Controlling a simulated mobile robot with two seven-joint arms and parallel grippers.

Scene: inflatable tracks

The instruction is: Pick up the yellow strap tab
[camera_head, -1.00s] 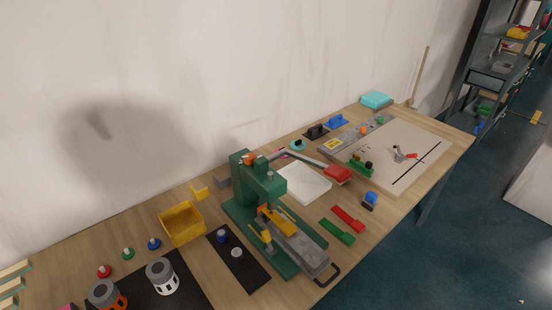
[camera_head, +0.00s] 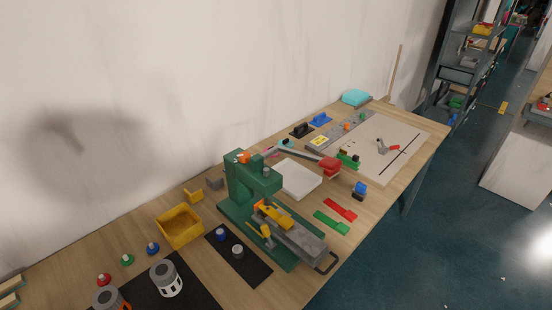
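Several yellow pieces show, and I cannot tell for sure which is the strap tab. A small yellow piece (camera_head: 193,196) lies on the wooden table behind the yellow bin (camera_head: 180,227). A yellow bar (camera_head: 272,214) and a smaller yellow lever (camera_head: 262,231) are on the green press (camera_head: 238,184). A flat red tab (camera_head: 341,209) and a flat green tab (camera_head: 331,223) lie on the table to the right of the press. Neither of my grippers is in view.
A black mat (camera_head: 240,258) with small knobs lies left of the press. A pale board (camera_head: 393,139) is at the far right end. The table's front edge drops to open floor.

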